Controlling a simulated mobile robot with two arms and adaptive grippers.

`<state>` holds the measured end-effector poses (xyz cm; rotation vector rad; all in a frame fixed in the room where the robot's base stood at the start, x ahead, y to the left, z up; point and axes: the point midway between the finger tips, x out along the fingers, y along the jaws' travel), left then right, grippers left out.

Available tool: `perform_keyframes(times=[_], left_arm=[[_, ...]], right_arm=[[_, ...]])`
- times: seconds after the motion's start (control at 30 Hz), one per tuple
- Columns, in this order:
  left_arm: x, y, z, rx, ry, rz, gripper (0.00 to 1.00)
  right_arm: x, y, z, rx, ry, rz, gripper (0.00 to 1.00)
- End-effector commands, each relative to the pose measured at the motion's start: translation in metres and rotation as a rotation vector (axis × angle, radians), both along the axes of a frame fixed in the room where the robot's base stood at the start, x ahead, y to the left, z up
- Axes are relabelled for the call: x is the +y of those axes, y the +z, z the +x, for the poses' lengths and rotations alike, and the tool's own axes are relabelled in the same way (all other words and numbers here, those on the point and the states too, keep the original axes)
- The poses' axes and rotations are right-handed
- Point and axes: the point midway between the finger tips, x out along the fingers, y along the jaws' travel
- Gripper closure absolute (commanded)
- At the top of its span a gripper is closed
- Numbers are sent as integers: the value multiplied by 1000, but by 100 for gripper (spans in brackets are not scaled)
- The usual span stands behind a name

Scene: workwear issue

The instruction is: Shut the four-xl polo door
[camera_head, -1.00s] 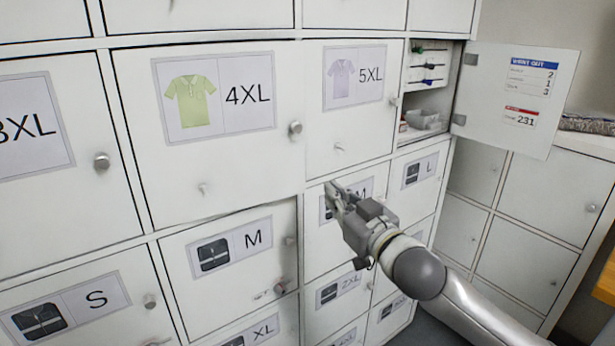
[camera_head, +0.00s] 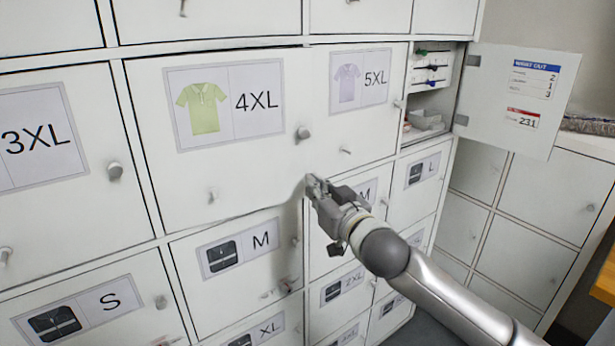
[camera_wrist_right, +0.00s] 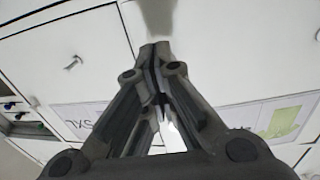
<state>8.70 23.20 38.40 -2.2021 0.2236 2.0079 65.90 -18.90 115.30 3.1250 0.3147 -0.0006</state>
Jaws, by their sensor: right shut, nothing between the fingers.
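The 4XL polo door (camera_head: 235,180) is a white locker door with a green polo label and a round knob (camera_head: 303,133) at its right side. It looks nearly flush with its neighbours; a small gap cannot be ruled out. My right gripper (camera_head: 314,183) is shut and empty, its tips at the door's lower right corner, close to the white surface. Whether they touch cannot be told. In the right wrist view the shut fingers (camera_wrist_right: 155,50) point at a white panel, with the green polo label at the right. My left gripper is not in view.
The 5XL door (camera_head: 372,125) is beside it on the right. Further right a compartment stands open, its door (camera_head: 515,100) swung out with a list on it. The M door (camera_head: 240,250) is below and the 3XL door (camera_head: 60,190) is to the left.

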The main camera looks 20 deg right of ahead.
Motion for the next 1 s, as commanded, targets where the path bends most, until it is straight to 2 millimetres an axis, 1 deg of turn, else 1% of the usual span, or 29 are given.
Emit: perform_keyframes(times=[0.03, 0.1, 0.23, 0.4, 0.77, 0.87, 1.0], left_arm=[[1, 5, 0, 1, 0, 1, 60], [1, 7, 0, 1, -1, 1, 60], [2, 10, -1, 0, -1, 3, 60], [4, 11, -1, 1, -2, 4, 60], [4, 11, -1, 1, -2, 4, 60], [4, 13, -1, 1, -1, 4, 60], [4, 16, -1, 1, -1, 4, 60]], right_arm=[[2, 3, 8, -1, -1, 1, 100], [3, 2, 17, 1, -1, 2, 100], [6, 1, 28, 0, 0, 1, 100], [7, 0, 35, -1, 0, 0, 100], [7, 0, 36, 0, 0, 1, 100], [8, 1, 43, 1, -1, 4, 100], [12, 1, 63, 2, -1, 6, 100]])
